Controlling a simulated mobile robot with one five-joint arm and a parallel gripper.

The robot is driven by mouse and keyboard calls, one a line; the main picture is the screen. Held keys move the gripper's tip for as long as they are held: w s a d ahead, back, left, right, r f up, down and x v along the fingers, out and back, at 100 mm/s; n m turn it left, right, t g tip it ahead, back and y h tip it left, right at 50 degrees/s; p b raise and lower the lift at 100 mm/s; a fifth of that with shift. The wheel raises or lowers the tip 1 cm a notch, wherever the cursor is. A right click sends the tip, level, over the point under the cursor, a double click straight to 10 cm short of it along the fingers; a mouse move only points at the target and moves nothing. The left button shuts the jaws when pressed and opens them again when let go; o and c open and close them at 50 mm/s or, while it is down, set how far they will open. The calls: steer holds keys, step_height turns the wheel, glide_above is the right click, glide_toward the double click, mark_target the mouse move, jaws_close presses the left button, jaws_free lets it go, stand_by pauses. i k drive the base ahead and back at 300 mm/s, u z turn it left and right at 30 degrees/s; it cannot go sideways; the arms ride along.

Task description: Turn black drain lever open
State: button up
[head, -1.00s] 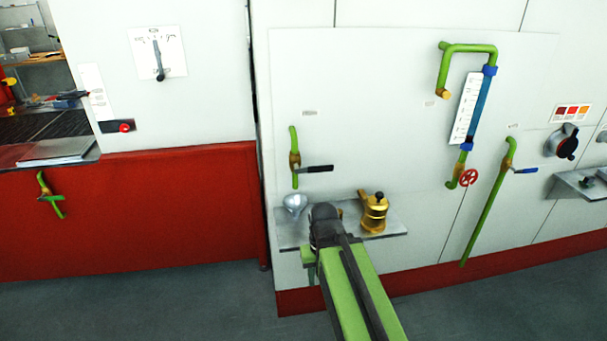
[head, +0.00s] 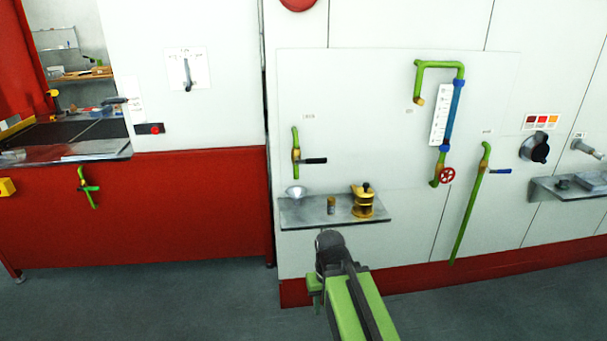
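The black drain lever (head: 314,161) points to the right from a brass valve body on a short vertical green pipe (head: 295,142), mounted on the white wall panel. The lever lies about level, across the pipe. My arm, green and dark grey, reaches up from the bottom of the head view. Its dark grey end (head: 329,252) is below the small shelf, lower than the lever and apart from it. My gripper's fingers do not show, so its opening is hidden.
To the right are a red handwheel (head: 447,175) and a blue lever (head: 500,171). The floor in front is clear.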

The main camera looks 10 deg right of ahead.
mark_target(314, 161)
steer(key=z, duration=0.15)
steer(key=i, duration=0.85)
steer(key=u, duration=0.95)
steer(key=k, duration=0.4)
steer(key=u, duration=1.55)
steer(key=i, duration=0.6)
steer(key=u, duration=0.15)
steer(key=k, duration=0.55)
steer(key=u, duration=0.05)
